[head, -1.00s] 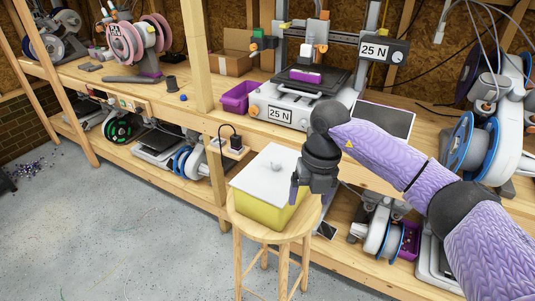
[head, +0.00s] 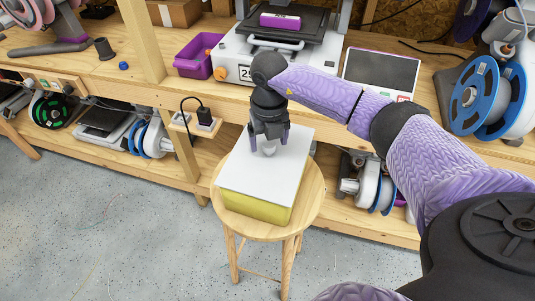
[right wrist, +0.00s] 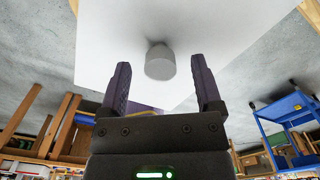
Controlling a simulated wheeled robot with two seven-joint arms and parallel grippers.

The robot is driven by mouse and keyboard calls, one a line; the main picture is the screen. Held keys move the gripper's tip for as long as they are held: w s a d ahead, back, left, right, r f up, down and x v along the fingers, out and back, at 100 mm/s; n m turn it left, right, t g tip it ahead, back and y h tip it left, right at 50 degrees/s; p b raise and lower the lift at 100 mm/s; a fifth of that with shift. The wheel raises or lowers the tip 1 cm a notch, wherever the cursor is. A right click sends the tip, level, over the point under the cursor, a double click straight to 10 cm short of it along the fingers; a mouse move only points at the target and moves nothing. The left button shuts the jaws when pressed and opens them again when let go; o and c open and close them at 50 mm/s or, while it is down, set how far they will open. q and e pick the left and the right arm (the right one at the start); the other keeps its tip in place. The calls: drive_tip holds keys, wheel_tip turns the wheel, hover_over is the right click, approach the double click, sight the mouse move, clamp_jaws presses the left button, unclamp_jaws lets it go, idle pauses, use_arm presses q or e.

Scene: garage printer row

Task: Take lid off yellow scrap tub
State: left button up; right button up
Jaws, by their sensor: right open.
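The yellow scrap tub (head: 257,208) stands on a round wooden stool. Its flat white lid (head: 250,172) lies on top and covers it, so the inside is hidden. A light grey knob (head: 268,149) rises from the lid; it also shows in the right wrist view (right wrist: 160,62). My right gripper (head: 268,143) is over the lid at the knob. In the right wrist view its two dark fingers (right wrist: 161,85) are apart, with the knob ahead between their tips and not gripped. My left gripper is not in view.
The stool (head: 308,205) stands in front of a wooden workbench (head: 210,89). A printer (head: 250,60), a purple bin (head: 195,54) and blue spools (head: 475,95) are on the bench. Floor to the left of the stool is free.

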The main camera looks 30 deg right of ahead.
wheel_tip(320, 180, down, 2)
drive_tip(key=shift+f, duration=0.1)
clamp_jaws()
